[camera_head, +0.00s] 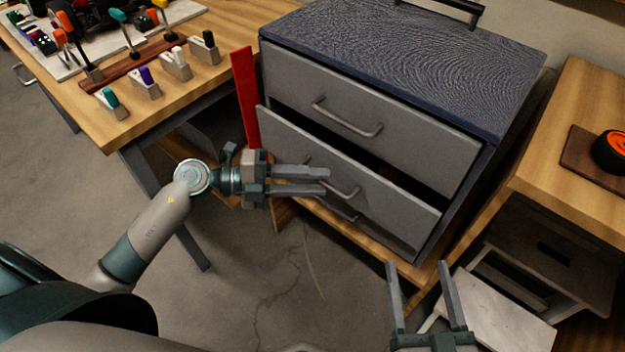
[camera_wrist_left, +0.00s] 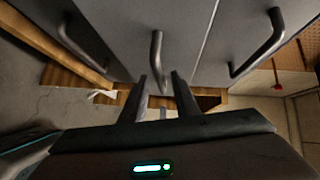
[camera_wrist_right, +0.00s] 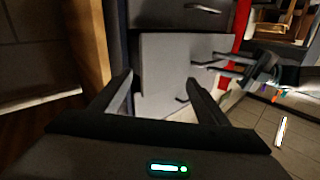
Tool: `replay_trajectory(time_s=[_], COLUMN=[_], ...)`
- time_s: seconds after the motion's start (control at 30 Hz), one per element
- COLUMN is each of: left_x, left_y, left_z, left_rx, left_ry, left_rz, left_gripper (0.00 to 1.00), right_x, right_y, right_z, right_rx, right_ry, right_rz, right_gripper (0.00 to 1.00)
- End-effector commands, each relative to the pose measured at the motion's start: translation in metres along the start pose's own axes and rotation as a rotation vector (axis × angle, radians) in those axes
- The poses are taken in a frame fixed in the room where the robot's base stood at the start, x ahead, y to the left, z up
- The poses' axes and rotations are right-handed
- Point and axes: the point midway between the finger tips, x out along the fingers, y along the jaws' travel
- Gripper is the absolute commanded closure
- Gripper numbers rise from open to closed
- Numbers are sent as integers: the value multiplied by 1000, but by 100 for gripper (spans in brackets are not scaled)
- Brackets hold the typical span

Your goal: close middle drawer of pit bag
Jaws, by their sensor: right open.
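The pit bag is a cabinet with a dark blue top (camera_head: 420,55) and grey drawers. The middle drawer (camera_head: 390,195) is pulled out, with a dark gap above its front. The top drawer (camera_head: 380,105) looks closed; the bottom one is partly hidden. My left gripper (camera_head: 327,180) is in front of the middle drawer at its handle (camera_head: 345,192). In the left wrist view a handle (camera_wrist_left: 157,50) reaches down between the fingertips, with space visible on both sides. My right gripper (camera_head: 420,265) is open and empty, low in front of the cabinet's right side.
A red upright strip (camera_head: 245,95) stands at the cabinet's left. A wooden workbench (camera_head: 120,125) with tools is at left. Another wooden table (camera_head: 570,120) with an orange-and-black wheel (camera_head: 610,150) is at right. Open floor (camera_head: 270,270) lies in front.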

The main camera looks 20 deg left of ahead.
Motion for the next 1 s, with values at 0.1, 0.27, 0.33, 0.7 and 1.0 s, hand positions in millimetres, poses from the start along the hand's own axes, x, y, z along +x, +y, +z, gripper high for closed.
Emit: replay_trajectory(time_s=[0.1, 0.27, 0.33, 0.7, 1.0], left_x=[1, 1, 1, 3, 23], left_y=[0, 0, 0, -1, -8], left_z=[0, 0, 0, 3, 23], left_rx=[0, 0, 0, -1, -2], left_ry=[0, 0, 0, -1, -2], left_rz=[0, 0, 0, 0, -1], left_gripper=[72, 72, 86, 100, 100], right_x=[0, 0, 0, 0, -6], right_y=[0, 0, 0, 1, 12], right_z=[0, 1, 1, 3, 38], right_rx=[0, 0, 0, 0, 12], right_ry=[0, -2, -3, -19, -219], right_rz=[-1, -1, -1, 0, 20], right_gripper=[31, 31, 31, 31, 31])
